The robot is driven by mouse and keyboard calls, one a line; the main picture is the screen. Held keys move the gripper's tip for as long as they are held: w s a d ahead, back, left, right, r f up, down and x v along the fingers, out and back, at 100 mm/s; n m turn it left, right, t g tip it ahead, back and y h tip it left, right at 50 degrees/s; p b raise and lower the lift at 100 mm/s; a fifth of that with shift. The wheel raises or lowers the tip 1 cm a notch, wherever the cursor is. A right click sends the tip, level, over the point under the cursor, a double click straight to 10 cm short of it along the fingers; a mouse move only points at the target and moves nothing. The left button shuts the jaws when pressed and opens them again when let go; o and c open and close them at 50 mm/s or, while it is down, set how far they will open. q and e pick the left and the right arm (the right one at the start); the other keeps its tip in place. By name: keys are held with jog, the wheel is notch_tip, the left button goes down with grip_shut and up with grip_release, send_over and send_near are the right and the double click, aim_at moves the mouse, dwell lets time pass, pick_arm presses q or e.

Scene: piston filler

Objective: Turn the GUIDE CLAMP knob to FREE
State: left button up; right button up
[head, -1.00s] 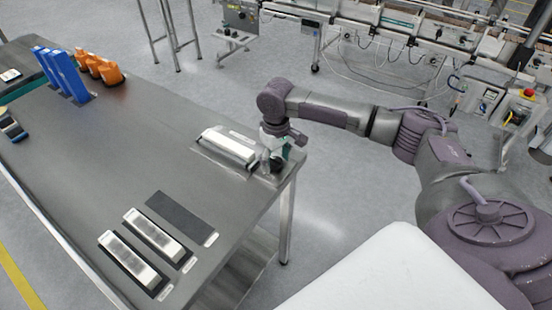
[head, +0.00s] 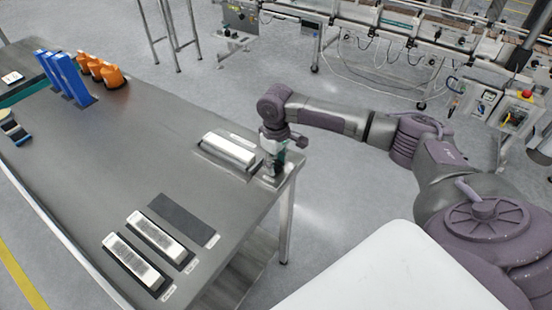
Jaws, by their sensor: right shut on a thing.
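My right gripper (head: 271,171) points down at the right edge of the metal table (head: 120,165). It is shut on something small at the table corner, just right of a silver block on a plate. The gripper hides what it holds; from its place this may be the GUIDE CLAMP knob, but no lettering is readable. My left gripper is not in view.
The silver block (head: 229,150) sits close beside the gripper. Two more silver blocks (head: 160,236) and a dark empty pad (head: 183,219) lie at the front. Blue upright parts (head: 75,80) and orange parts (head: 112,75) stand at the back. A conveyor (head: 400,35) runs behind.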

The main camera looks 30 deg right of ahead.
aim_at(276, 164)
jog(key=n+p, duration=0.3)
jog(key=shift+r+p, duration=0.25)
jog(key=shift+p, duration=0.05)
jog(key=n+p, duration=0.2)
jog(key=n, duration=0.2)
jog(key=shift+f, duration=0.1)
jog(key=n+p, duration=0.1)
jog(key=n, duration=0.3)
jog(key=shift+n+p, duration=0.3)
jog(key=shift+p, duration=0.1)
jog(key=shift+w+f+n+p, duration=0.1)
jog(key=shift+n+p, duration=0.2)
jog(key=shift+n, duration=2)
jog(key=o, duration=1.1)
jog(key=shift+o, duration=0.2)
notch_tip(276, 164, up, 12)
